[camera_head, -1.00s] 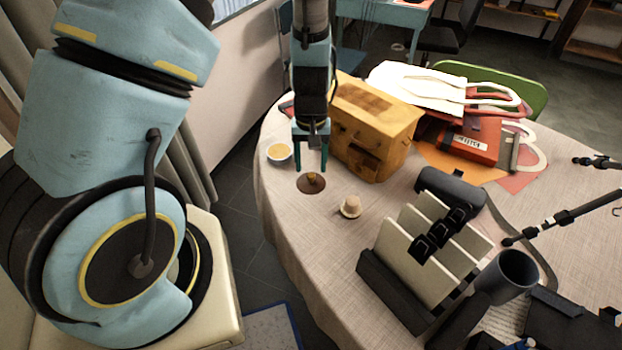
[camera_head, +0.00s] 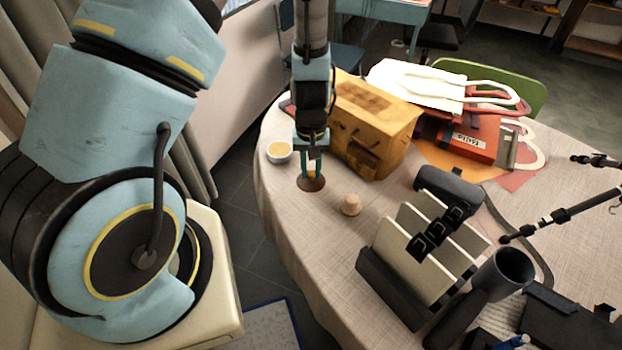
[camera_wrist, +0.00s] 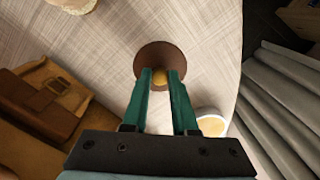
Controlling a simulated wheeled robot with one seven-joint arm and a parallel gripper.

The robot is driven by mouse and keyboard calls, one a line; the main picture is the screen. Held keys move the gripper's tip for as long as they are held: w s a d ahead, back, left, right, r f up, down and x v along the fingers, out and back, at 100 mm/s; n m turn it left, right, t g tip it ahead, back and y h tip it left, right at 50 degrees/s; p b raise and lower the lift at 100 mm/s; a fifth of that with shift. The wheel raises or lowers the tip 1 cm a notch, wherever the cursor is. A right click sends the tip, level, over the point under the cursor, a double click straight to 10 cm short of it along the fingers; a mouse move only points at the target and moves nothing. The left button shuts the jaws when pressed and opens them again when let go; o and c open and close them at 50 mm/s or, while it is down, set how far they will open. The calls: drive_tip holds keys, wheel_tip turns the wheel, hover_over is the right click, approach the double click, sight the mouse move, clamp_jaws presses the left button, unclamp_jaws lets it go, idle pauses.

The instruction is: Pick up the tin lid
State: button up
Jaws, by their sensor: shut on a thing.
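The tin lid (camera_head: 311,185) is a round brown disc with a yellowish knob, on the cloth-covered table near its left edge. My gripper (camera_head: 312,176) points straight down over it, with its green fingers shut on the knob. In the wrist view the lid (camera_wrist: 150,58) shows beyond the fingertips (camera_wrist: 160,78), with the knob between them. I cannot tell whether the lid touches the cloth.
A small bowl with yellow contents (camera_head: 279,152) stands close to the left of my gripper. A yellow-brown bag-like box (camera_head: 375,130) is just behind right. A small pale cup-shaped object (camera_head: 351,204) sits to the right. A rack with upright panels (camera_head: 420,260) stands farther front right.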

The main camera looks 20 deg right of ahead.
clamp_jaws()
